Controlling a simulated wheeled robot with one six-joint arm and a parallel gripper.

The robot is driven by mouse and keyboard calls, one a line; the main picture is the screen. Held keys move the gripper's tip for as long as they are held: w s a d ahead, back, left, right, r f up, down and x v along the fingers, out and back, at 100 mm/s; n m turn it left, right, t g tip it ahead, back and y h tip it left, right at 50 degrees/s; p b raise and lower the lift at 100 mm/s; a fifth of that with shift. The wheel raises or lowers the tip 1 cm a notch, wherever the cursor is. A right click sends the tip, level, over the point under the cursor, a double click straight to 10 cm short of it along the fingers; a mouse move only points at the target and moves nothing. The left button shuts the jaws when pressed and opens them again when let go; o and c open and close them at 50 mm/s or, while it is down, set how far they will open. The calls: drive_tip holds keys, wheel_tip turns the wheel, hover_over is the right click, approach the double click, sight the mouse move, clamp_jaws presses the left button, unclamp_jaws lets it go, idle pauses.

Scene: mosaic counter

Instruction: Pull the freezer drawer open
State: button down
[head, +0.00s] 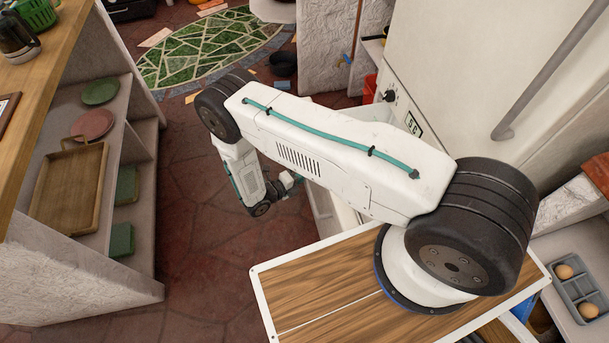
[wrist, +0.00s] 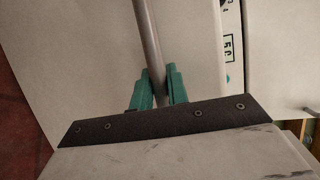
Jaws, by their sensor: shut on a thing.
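The freezer drawer's pale front (wrist: 90,60) fills much of the wrist view. Its grey bar handle (wrist: 147,35) runs down from the top edge to my gripper. My gripper (wrist: 160,84) is shut on this bar, with one green finger on each side of it. In the head view my gripper (head: 288,184) is low beside the white appliance, small and partly hidden by my own arm. The drawer front and its handle are mostly hidden there behind my arm. I cannot tell how far out the drawer stands.
The white appliance's upper door (head: 450,60) has a long grey handle (head: 560,75). A small display (head: 412,124) sits below that door. Red tile floor (head: 200,225) is clear left of my gripper. A shelf unit (head: 75,285) stands at left. An egg tray (head: 590,309) is at lower right.

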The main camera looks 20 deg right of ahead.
drive_tip(key=c, duration=1.4)
unclamp_jaws()
drive_tip(key=shift+o, duration=0.2)
drive_tip(key=v, duration=0.7)
drive_tip(key=shift+a, duration=0.4)
drive_tip(key=shift+r, duration=0.1)
